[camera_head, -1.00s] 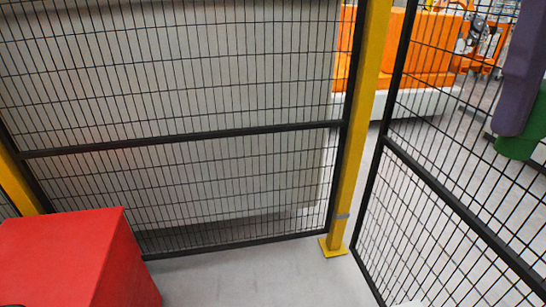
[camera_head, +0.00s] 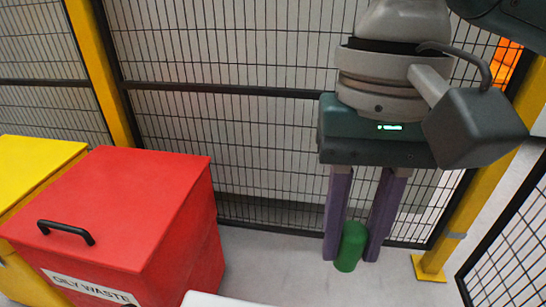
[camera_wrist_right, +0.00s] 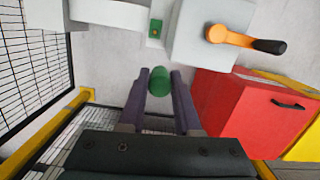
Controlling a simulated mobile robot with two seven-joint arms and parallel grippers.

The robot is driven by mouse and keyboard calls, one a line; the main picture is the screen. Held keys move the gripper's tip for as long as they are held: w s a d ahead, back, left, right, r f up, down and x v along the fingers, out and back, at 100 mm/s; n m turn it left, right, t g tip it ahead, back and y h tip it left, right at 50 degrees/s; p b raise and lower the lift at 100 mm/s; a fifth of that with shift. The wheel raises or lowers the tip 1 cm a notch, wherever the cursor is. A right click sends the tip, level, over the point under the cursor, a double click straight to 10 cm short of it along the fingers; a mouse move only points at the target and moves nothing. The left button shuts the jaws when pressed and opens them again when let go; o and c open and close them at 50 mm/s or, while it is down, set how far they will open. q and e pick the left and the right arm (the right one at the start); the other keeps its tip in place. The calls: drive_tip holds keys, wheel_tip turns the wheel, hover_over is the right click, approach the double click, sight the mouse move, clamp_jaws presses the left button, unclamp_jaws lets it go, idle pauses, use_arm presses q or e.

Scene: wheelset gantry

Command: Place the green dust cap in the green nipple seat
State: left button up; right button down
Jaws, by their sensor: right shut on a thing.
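My right gripper (camera_head: 357,245) hangs down in the head view with its two purple fingers on either side of the green dust cap (camera_head: 350,246). It is shut on the cap, a rounded green cylinder that sticks out below the fingertips. In the right wrist view the cap (camera_wrist_right: 159,82) sits between the fingertips. Beyond it, a small green square fitting (camera_wrist_right: 155,28), which looks like the green nipple seat, is on the edge of a light grey block (camera_wrist_right: 190,45). The cap is apart from it. My left gripper is not in view.
A red oily waste bin (camera_head: 120,205) stands left of the gripper, with a yellow bin (camera_head: 35,160) beside it. Mesh fencing (camera_head: 240,140) with yellow posts (camera_head: 430,268) is behind. An orange lever with a black grip (camera_wrist_right: 240,39) is on the grey block.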

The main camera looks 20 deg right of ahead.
drive_tip(key=s+f+m+b, duration=0.1)
drive_tip(key=f+b, duration=0.4)
drive_tip(key=f, duration=0.5)
drive_tip(key=s+f+m+b, duration=0.1)
drive_tip(key=f+b, duration=0.4)
drive_tip(key=f, duration=0.6)
drive_tip(key=s+f+m+b, duration=0.1)
drive_tip(key=s+f+b, duration=0.1)
drive_tip(key=f+b, duration=0.4)
drive_tip(key=shift+s+a+f+m, duration=0.1)
drive_tip(key=shift+s+f+m, duration=0.1)
drive_tip(key=shift+f, duration=1.05)
drive_tip(key=shift+s+a+f+m, duration=0.1)
drive_tip(key=shift+s+f+m, duration=0.1)
drive_tip(key=shift+f, duration=1.05)
wheel_tip(320, 180, down, 5)
drive_tip(key=b, duration=0.3)
drive_tip(key=shift+f, duration=0.1)
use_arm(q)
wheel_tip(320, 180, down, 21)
use_arm(e)
drive_tip(key=c, duration=0.6)
unclamp_jaws()
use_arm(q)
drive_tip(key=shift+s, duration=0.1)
